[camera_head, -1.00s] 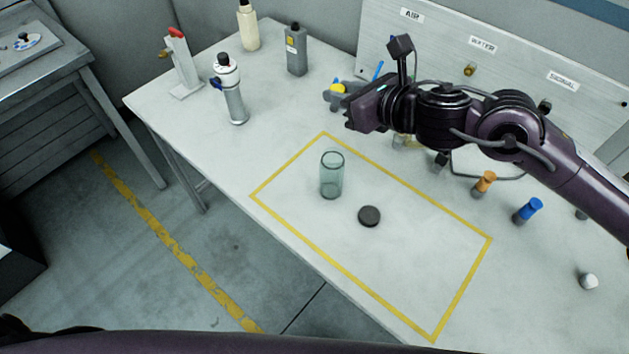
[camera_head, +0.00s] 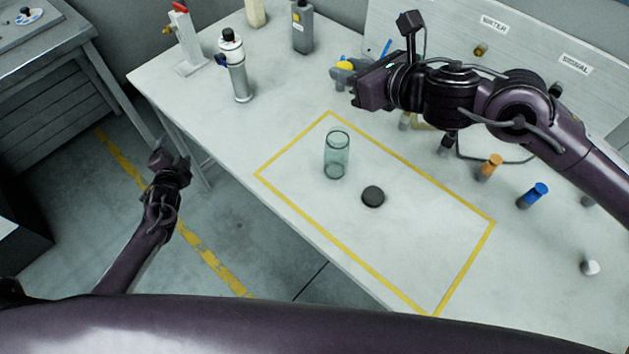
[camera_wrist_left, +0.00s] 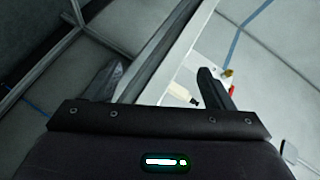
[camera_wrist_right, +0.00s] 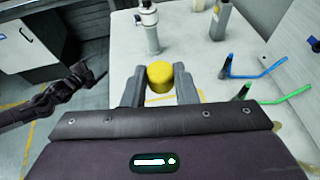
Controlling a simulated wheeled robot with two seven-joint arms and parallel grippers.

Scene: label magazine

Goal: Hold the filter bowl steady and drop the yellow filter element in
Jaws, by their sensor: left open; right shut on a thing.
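The filter bowl (camera_head: 337,156) is a clear, greenish glass cylinder. It stands upright inside the yellow taped rectangle on the table, with nothing touching it. The yellow filter element (camera_wrist_right: 160,77) sits between the fingers of my right gripper (camera_wrist_right: 160,88), which is shut on it. In the head view my right gripper (camera_head: 352,88) is behind and slightly right of the bowl, with a bit of yellow (camera_head: 344,65) showing at its tip. My left gripper (camera_head: 168,160) is open and empty, off the table's left edge over the floor. Its spread fingers also show in the left wrist view (camera_wrist_left: 165,88).
A dark round cap (camera_head: 372,196) lies right of the bowl. A silver filter unit (camera_head: 236,72), a red-topped stand (camera_head: 186,42) and a grey bottle (camera_head: 303,28) stand at the back left. Orange (camera_head: 490,167) and blue (camera_head: 533,195) fittings are at right. The taped area's front is clear.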

